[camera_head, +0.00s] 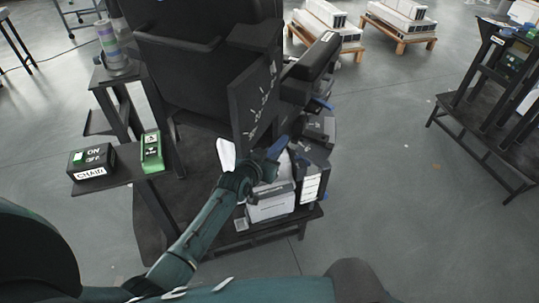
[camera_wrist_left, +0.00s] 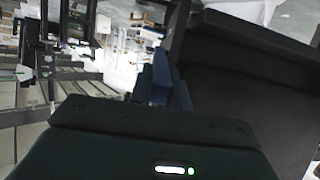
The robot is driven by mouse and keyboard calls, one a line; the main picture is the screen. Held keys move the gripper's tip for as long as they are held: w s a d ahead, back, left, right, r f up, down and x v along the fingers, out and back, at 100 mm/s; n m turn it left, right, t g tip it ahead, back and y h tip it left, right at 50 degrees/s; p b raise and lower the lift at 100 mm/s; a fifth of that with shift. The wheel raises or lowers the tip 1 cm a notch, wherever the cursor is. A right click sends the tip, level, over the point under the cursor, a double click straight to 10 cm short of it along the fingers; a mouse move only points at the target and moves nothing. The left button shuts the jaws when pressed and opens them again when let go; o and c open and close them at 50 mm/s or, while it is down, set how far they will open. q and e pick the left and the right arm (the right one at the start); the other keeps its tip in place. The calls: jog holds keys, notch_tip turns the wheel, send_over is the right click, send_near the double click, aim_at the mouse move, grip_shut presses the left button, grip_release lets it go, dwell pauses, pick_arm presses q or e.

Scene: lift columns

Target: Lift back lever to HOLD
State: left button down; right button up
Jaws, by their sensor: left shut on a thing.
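The big black chair (camera_head: 185,75) stands at the upper middle in the head view. Its dark side panel (camera_head: 252,98) carries white marks, too small to read. My left gripper (camera_head: 279,147), with blue fingers, is just below this panel at the chair's side. In the left wrist view its blue fingers (camera_wrist_left: 163,80) are close together beside a large black surface of the chair (camera_wrist_left: 245,70). The gripper is shut on the back lever, which is mostly hidden by the fingers and wrist. My right gripper is not in view.
A black box labelled ON/OFF and CHAIR (camera_head: 91,162) and a green-framed box (camera_head: 152,152) sit on the shelf at left. White and grey boxes (camera_head: 270,205) stand low beside my left wrist. Open floor (camera_head: 390,150) lies to the right, before a dark bench (camera_head: 480,120).

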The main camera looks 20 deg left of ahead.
pick_arm(q)
jog(key=shift+w+r, duration=0.25)
jog(key=shift+r, duration=0.35)
jog(key=c, duration=1.6)
grip_release()
jog(key=shift+o, duration=1.4)
jog(key=shift+s+f, duration=0.15)
jog(key=shift+f, duration=0.15)
jog(key=shift+s+r, duration=0.15)
jog(key=shift+s, duration=0.3)
jog(key=s+a, duration=0.2)
jog(key=s, duration=1)
jog(key=shift+a, duration=0.25)
